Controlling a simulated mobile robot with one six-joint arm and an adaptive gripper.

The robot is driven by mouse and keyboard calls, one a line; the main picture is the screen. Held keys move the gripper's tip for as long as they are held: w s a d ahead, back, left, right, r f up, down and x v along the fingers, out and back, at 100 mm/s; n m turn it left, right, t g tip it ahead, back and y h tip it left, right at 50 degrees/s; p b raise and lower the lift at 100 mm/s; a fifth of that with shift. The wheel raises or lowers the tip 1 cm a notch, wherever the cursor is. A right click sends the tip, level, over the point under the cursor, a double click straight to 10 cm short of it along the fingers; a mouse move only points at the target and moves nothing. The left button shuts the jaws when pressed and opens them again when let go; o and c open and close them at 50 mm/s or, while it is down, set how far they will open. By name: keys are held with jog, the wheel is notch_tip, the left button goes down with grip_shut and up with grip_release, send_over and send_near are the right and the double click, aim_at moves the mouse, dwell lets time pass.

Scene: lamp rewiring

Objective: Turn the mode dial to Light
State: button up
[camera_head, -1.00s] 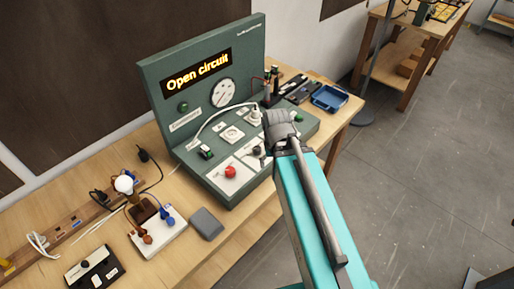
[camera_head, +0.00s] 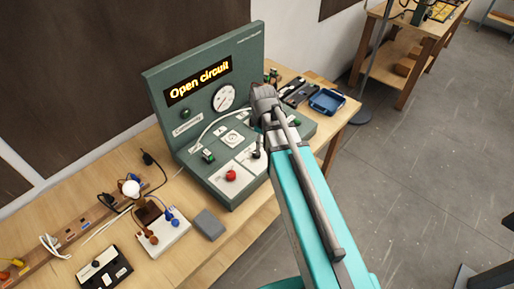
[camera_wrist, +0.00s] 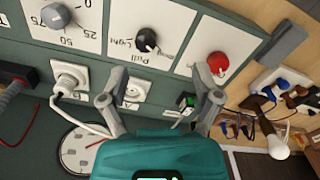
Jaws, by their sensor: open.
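The mode dial (camera_wrist: 146,40) is a black round knob on a white plate in the wrist view. The word "Light" is printed beside it, and other lettering is near it. My gripper (camera_wrist: 160,77) is open and empty. Its two fingers are apart, and the dial appears between and beyond their tips, with no contact visible. In the head view my gripper (camera_head: 258,140) is over the right part of the green test panel (camera_head: 205,60) and hides much of the dial area. The panel's display (camera_head: 198,80) reads "Open circuit".
A red knob (camera_wrist: 218,62) is right of the dial in the wrist view, and a numbered grey knob (camera_wrist: 56,15) is left. A white plug with cable (camera_wrist: 70,78) and a socket (camera_wrist: 136,90) are close to the fingers. A lamp bulb (camera_head: 131,187) stands on the bench.

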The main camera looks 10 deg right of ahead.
aim_at(257, 152)
jog(key=shift+w+a+r+n+p, duration=0.15)
jog(key=shift+w+r+n+p, duration=0.25)
jog(key=shift+w+n, duration=0.35)
jog(key=shift+w+a+r+n+p, duration=0.25)
jog(key=shift+w+r+n, duration=0.25)
jog(key=shift+n, duration=0.5)
jog(key=shift+w+a+r+n+p, duration=0.1)
jog(key=shift+w+r+n+p, duration=0.45)
jog(key=shift+n, duration=0.3)
jog(key=shift+f+b, duration=0.25)
jog(key=shift+b, duration=0.05)
notch_tip(257, 152, down, 14)
jog(key=b, duration=1.3)
jog(key=shift+r+b, duration=0.25)
jog(key=shift+b, duration=0.05)
grip_shut()
